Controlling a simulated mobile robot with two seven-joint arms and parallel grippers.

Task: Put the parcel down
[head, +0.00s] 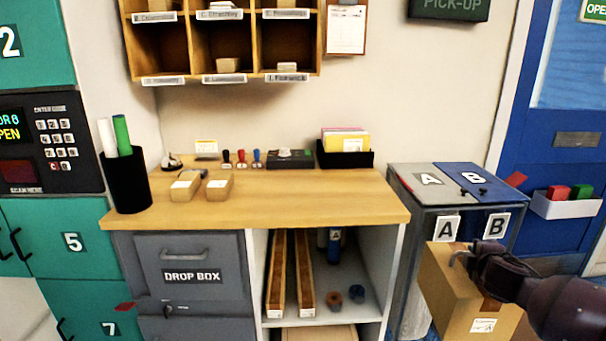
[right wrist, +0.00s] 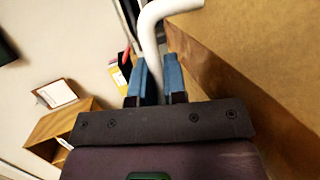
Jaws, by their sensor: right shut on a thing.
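The parcel (head: 452,293) is a brown carton with a white label low on one face, at the lower right of the head view. My right gripper (head: 474,259) is at its top. In the right wrist view, the blue fingertips (right wrist: 153,82) are shut on a white curved handle (right wrist: 152,35) beside the parcel's brown cardboard (right wrist: 230,45). The parcel hangs tilted in front of the grey and blue A/B bins. Its bottom is cut near the frame edge. My left gripper is not in view.
The wooden counter (head: 300,205) has a clear front and right part; two small cartons, stamps and a pen cup (head: 126,180) stand further left and back. The A/B bin lids (head: 455,180) are closed beside it. A blue door (head: 560,120) is at right.

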